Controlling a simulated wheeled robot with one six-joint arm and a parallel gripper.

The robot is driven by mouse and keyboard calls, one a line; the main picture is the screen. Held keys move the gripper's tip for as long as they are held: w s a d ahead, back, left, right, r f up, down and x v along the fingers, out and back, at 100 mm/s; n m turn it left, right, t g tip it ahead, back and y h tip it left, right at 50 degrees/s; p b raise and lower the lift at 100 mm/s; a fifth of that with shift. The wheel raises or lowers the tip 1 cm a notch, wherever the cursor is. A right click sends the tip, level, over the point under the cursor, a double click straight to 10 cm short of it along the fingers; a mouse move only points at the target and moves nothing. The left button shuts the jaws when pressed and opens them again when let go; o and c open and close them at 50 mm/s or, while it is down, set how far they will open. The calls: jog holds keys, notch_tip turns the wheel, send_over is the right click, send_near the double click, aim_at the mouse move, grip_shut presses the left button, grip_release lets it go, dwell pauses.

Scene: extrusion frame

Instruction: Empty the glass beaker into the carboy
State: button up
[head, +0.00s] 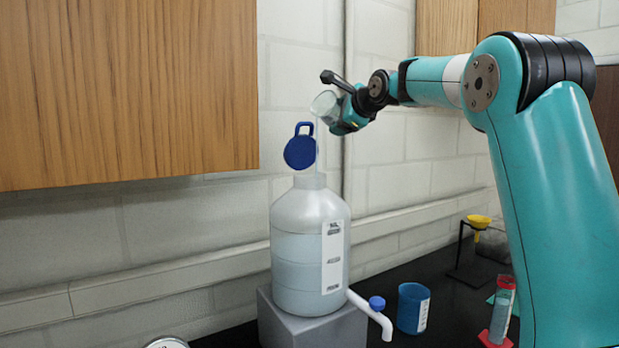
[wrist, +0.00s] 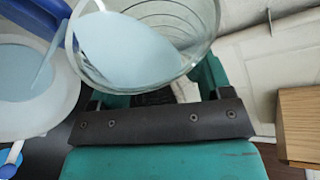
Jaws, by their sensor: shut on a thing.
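The glass beaker (head: 324,105) is tilted over the carboy (head: 297,222) in the head view. My gripper (head: 342,112) is shut on the beaker, above and slightly right of the carboy's open mouth. The wrist view shows the beaker (wrist: 190,22) with pale blue liquid inside, and a thin stream running from its lip at left. The stream falls towards the round opening of the carboy (wrist: 62,105), where pale blue liquid shows. The carboy's blue cap (head: 300,152) stands open above its mouth. The carboy stands upright and holds pale liquid.
The carboy rests on a grey block (head: 310,325), with a white spigot (head: 368,312) pointing right. A blue beaker (head: 411,308), a cylinder with a red base (head: 501,315) and a yellow funnel (head: 478,221) stand to the right. A wooden cabinet (head: 125,90) hangs at upper left.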

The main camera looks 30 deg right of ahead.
aim_at(336, 102)
jog(key=shift+a+r+n+t+h+b, duration=0.1)
jog(key=shift+r+n+t+h+b, duration=0.3)
jog(key=shift+r+n+b, duration=0.65)
dwell(0.8)
jog(key=shift+s+a, duration=0.1)
jog(key=shift+a, duration=0.05)
jog(key=shift+s+a+r+n+h, duration=0.15)
jog(key=shift+a+r+n, duration=0.15)
jog(key=shift+r, duration=0.25)
jog(key=shift+w+a+r+n+h, duration=0.15)
jog(key=shift+a+r, duration=0.15)
jog(key=shift+r, duration=0.2)
jog(key=shift+s+a+f+n+t+b, duration=0.2)
jog(key=shift+f+n+t+b, duration=0.3)
jog(key=shift+b, duration=0.95)
